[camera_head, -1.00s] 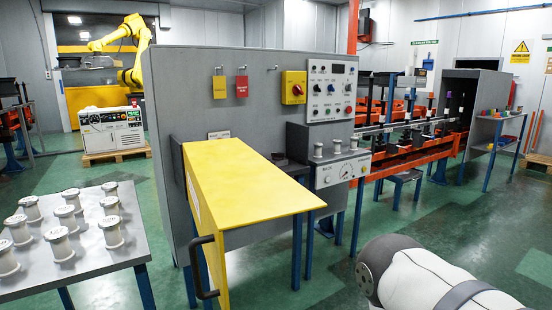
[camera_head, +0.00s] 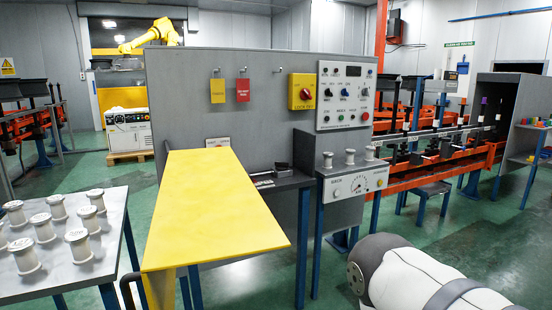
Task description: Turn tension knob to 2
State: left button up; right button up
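A grey control box (camera_head: 330,212) with a white front plate (camera_head: 360,186) stands to the right of the yellow cover. The plate carries a small dial gauge (camera_head: 359,187), a knob on its left (camera_head: 337,192) and another on its right (camera_head: 380,182). The labels are too small to read surely, so I cannot tell which one is the tension knob or its setting. A white link of my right arm (camera_head: 420,278) shows at the lower right, well apart from the box. Neither of my grippers is in view.
A yellow cover (camera_head: 210,215) juts out in front of the grey panel (camera_head: 190,120). An upper panel (camera_head: 344,97) has several knobs beside a red-and-yellow switch (camera_head: 302,92). Several white spools stand on a table (camera_head: 90,265) at left. Green floor (camera_head: 500,240) is open at right.

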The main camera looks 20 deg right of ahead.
aim_at(281, 167)
jog(key=i+l+u, duration=0.1)
jog(key=l+u, duration=0.35)
jog(key=l, duration=0.95)
jog(key=k+l+u, duration=0.1)
jog(key=l+u, duration=0.35)
jog(key=l, duration=0.95)
